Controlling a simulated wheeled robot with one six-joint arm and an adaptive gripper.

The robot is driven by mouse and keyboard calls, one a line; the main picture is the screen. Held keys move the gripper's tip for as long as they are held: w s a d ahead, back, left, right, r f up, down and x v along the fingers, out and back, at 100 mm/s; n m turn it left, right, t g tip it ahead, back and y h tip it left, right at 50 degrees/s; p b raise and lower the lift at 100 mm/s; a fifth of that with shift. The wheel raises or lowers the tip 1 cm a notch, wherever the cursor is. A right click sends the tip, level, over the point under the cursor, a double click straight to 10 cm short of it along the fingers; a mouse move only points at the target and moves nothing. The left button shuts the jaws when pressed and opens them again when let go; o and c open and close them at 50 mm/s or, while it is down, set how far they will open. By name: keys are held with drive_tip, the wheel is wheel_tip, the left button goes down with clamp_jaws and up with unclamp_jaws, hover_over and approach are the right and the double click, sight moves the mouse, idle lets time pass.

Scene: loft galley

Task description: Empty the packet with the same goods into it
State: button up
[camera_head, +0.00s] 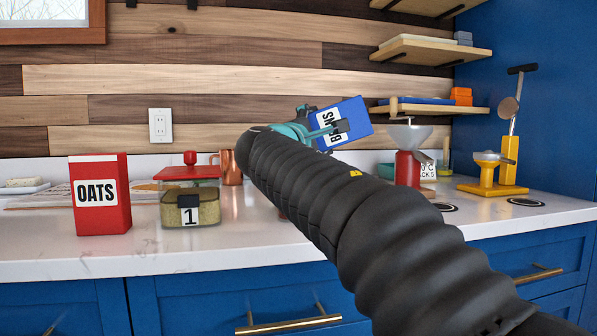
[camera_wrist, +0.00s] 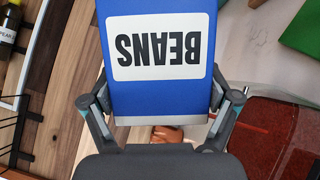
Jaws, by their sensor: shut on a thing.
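My gripper (camera_head: 325,130) is shut on a blue packet (camera_head: 352,112) with a white BEANS label and holds it tilted in the air above the counter. In the wrist view the packet (camera_wrist: 160,90) sits between the fingers (camera_wrist: 160,108), its label upside down. A clear container marked 1 (camera_head: 208,210), with yellowish-green contents, stands on the counter at left. A red lid with a knob (camera_head: 191,172) shows above it; I cannot tell whether it rests on it. A red OATS packet (camera_head: 98,168) stands upright to its left. Contents of the blue packet are hidden.
A copper mug (camera_head: 231,168) stands behind the container. At right are a red device with a funnel (camera_head: 408,168) and a yellow stand (camera_head: 495,189). My arm hides the middle of the counter (camera_head: 245,235). Wooden shelves (camera_head: 430,50) jut out above right.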

drive_tip(key=shift+a+r+n+t+y+b, duration=0.15)
drive_tip(key=shift+a+n+t, duration=0.2)
drive_tip(key=shift+n, duration=0.55)
drive_tip(key=shift+a+n+t+y+b, duration=0.15)
drive_tip(key=shift+a+n+t, duration=0.15)
drive_tip(key=shift+n, duration=0.6)
idle(1.4)
